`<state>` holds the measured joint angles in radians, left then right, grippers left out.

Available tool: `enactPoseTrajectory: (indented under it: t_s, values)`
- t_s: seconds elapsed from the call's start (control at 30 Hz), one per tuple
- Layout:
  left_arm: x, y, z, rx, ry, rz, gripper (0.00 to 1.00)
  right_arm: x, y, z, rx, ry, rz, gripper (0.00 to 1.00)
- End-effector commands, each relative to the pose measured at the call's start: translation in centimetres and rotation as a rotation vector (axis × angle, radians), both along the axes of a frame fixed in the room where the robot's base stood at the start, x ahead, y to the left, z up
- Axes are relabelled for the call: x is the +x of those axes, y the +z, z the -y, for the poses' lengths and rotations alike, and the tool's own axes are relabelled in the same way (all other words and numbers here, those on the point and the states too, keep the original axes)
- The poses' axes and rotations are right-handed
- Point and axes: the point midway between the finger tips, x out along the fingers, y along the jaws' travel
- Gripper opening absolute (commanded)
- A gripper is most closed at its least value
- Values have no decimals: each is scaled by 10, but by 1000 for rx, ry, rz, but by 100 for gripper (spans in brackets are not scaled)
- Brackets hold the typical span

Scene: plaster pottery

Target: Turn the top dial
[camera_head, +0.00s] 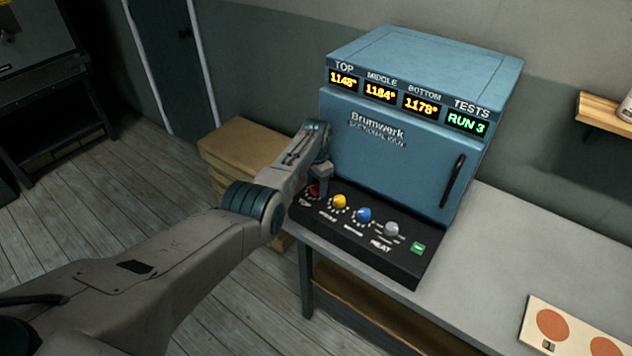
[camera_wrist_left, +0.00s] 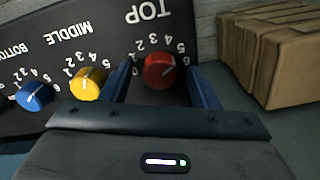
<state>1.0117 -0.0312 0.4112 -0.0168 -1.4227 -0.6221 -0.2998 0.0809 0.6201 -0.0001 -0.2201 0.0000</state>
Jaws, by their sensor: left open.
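The red top dial (camera_wrist_left: 159,70) sits on the black control panel, under the word TOP, in the left wrist view. Its white mark points up and to the right there. In the head view the red dial (camera_head: 314,189) shows only partly beneath my left gripper (camera_head: 318,182). In the left wrist view my left gripper (camera_wrist_left: 161,88) is open, with one blue finger on each side of the red dial. A gap shows between the dial and each finger. I cannot tell how deep the fingertips reach. My right gripper is not in view.
The yellow middle dial (camera_head: 339,201) is close beside the red one, then a blue dial (camera_head: 364,214) and a grey heat dial (camera_head: 391,229). A green button (camera_head: 418,248) is at the panel's right. The blue kiln (camera_head: 400,150) rises behind. Stacked brown boxes (camera_head: 240,145) stand left.

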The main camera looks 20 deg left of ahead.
Motion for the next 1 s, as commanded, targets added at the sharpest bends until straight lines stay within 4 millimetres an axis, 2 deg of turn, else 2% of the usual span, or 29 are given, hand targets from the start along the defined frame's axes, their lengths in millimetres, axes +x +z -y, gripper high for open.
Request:
enactPoseTrajectory:
  t_s: [0.23,0.6,0.7,1.0]
  values:
    - [0,19,0,0,0,2,55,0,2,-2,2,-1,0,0]
    - [1,85,0,1,0,4,55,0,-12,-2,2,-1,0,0]
    - [1,97,0,0,0,3,55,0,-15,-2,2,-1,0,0]
    - [0,108,0,0,0,0,55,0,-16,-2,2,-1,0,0]
